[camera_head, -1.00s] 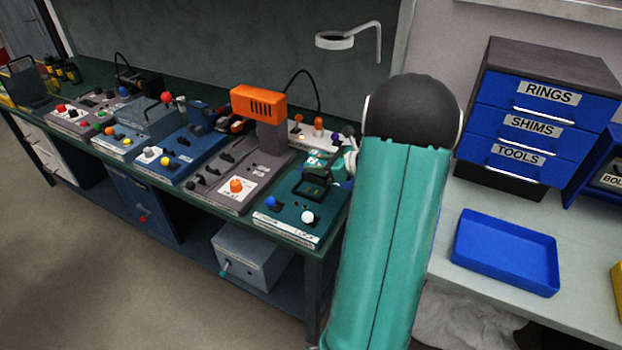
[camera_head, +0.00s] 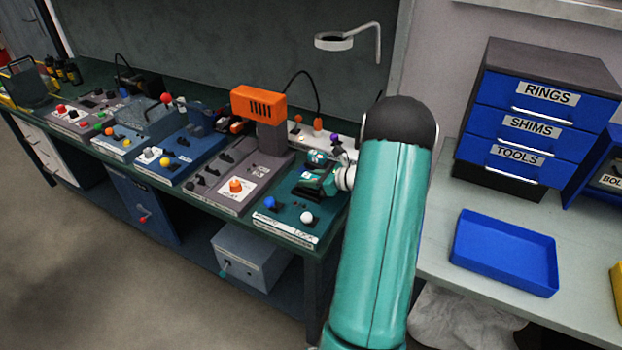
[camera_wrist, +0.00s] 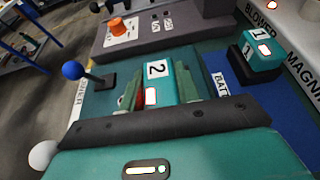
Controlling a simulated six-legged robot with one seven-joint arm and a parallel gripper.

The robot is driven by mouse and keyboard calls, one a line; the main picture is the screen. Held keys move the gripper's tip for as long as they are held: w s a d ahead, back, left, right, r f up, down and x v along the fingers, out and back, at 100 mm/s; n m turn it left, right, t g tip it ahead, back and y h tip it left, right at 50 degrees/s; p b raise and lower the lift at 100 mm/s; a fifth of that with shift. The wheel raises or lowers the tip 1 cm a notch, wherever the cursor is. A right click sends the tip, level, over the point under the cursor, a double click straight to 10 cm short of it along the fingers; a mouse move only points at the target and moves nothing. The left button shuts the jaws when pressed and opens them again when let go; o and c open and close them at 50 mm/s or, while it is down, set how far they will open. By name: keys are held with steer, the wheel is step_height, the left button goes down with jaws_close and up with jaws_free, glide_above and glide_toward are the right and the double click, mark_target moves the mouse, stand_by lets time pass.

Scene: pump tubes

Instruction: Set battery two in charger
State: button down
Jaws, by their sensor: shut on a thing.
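Battery two (camera_wrist: 158,80), a teal block with a white "2" label and a small red-and-white light, sits between my fingers in the wrist view. My gripper (camera_wrist: 163,92) is shut on it, above a dark green panel (camera_head: 289,219) with a blue-knobbed lever and a white knob. Another teal battery, labelled "1" (camera_wrist: 262,50), stands on a blue area to the right in the wrist view.
The blue lever knob (camera_wrist: 73,70) and white knob (camera_wrist: 44,154) rise left of my gripper. The orange-headed device (camera_head: 258,103) stands just left along the bench. A blue tray (camera_head: 505,252) and drawers (camera_head: 537,115) are at right.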

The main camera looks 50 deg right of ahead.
steer(key=c, duration=1)
jaws_free()
steer(key=shift+s+d+r, duration=0.1)
steer(key=shift+s+r, duration=0.1)
steer(key=shift+s, duration=0.05)
steer(key=v, duration=1.1)
steer(key=shift+s, duration=0.2)
steer(key=w+a+r+n+g+y, duration=0.1)
steer(key=w+a+r+n+g, duration=0.15)
steer(key=a+r+n, duration=0.65)
steer(key=w+a+r+n+g+y, duration=0.15)
steer(key=a+n+g, duration=0.25)
steer(key=a, duration=1.2)
steer(key=s+a+r+n+h, duration=0.2)
steer(key=s+a+n, duration=0.2)
steer(key=a+n, duration=0.2)
steer(key=s+a+r+n+h, duration=0.2)
steer(key=s+a+n, duration=0.2)
steer(key=a+n, duration=0.2)
steer(key=s+a+r+n+g+h, duration=0.1)
steer(key=s+a+r+n+h, duration=0.1)
steer(key=a+n, duration=0.4)
steer(key=shift+s+a+r+n, duration=0.15)
steer(key=shift+s+r+n, duration=0.1)
steer(key=shift+s+n, duration=0.35)
steer(key=shift+s+a+r+n, duration=0.2)
steer(key=shift+s+n, duration=0.1)
steer(key=shift+s, duration=0.45)
